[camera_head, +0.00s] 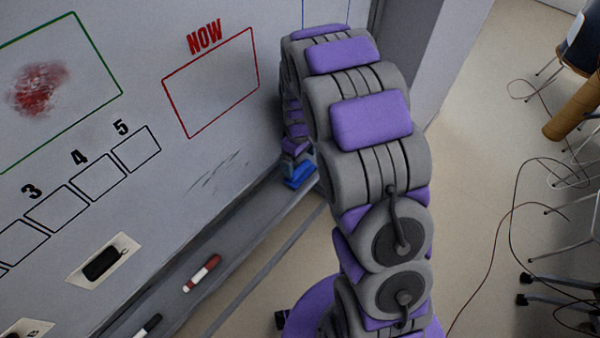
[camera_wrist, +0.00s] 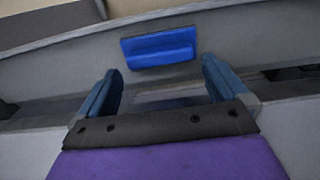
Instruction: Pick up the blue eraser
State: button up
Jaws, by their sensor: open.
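The blue eraser (camera_wrist: 158,48) shows in the wrist view as a bright blue block against the grey tray. It lies just past my fingertips and lines up with the gap between them. My gripper (camera_wrist: 159,66) is open, with one dark blue finger on each side and nothing between them. In the head view the eraser (camera_head: 300,175) is a small blue patch at the right end of the whiteboard tray. My gripper is close to it there, partly hidden behind my arm.
The whiteboard (camera_head: 200,170) rises behind the tray (camera_head: 250,228). A red-and-white marker (camera_head: 202,273) and a black-tipped marker (camera_head: 148,327) lie on the tray to the left. A black item (camera_head: 103,264) sits on a white card on the board. Chairs and cables are at right.

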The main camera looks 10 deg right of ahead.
aim_at(300, 167)
notch_tip(300, 167, down, 4)
jog(key=shift+d+r, duration=0.1)
jog(key=shift+c, duration=0.2)
jog(key=c, duration=0.7)
jog(key=shift+r, duration=0.1)
jog(key=shift+r, duration=0.5)
jog(key=r, duration=0.2)
jog(key=shift+s+a+r, duration=0.3)
jog(key=shift+s+a, duration=0.05)
jog(key=s+a, duration=0.3)
jog(key=s+a+r, duration=0.1)
jog(key=s+a, duration=0.2)
jog(key=s, duration=0.1)
jog(key=s+a, duration=0.4)
jog(key=shift+s+r, duration=0.15)
jog(key=shift+s, duration=0.1)
